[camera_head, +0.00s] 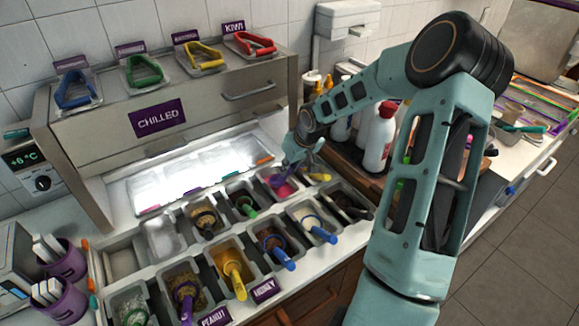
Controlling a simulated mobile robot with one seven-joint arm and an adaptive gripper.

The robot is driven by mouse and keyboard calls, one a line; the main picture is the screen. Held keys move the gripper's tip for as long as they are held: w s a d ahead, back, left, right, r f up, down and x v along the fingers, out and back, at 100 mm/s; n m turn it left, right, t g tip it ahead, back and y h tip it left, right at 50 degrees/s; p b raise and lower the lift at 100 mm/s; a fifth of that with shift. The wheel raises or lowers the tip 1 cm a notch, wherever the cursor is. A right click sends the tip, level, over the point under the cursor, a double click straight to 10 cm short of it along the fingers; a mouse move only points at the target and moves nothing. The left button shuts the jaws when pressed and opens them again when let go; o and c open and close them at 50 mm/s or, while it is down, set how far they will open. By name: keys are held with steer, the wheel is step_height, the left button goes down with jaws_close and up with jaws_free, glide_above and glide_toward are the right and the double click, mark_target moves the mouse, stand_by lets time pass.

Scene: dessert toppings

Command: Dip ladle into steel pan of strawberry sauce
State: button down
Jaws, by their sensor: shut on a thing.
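A steel pan (290,200) holding pinkish-red sauce (286,190) sits in the back row of the topping counter, right of the middle. My gripper (287,172) is just above this pan, pointing down. It is shut on what looks like a ladle with a purple handle (276,181). The ladle's bowl is hard to make out at this size, and I cannot tell how deep it is in the sauce. My wrist hides part of the pan's back edge.
Neighbouring pans hold other toppings and coloured scoops, with a yellow handle (322,174) close on the right. The chilled cabinet (165,115) rises behind. Bottles (378,138) stand on a board (362,180) behind and beside my forearm. Purple tubs (65,262) stand front left.

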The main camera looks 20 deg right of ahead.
mark_target(289, 174)
steer(key=shift+f+b, duration=1.3)
steer(key=shift+f, duration=0.4)
steer(key=shift+w+a, duration=0.25)
steer(key=shift+w, duration=0.95)
steer(key=shift+s+d+f+t+b, duration=0.2)
steer(key=shift+s+f+t+b, duration=0.65)
steer(key=shift+b, duration=0.9)
stand_by(0.7)
steer(key=shift+s+f+t+y+b, duration=0.2)
steer(key=shift+f+t+y+b, duration=0.15)
steer(key=shift+t+b, duration=0.25)
steer(key=shift+s+d, duration=0.1)
steer(key=shift+s, duration=0.05)
stand_by(0.9)
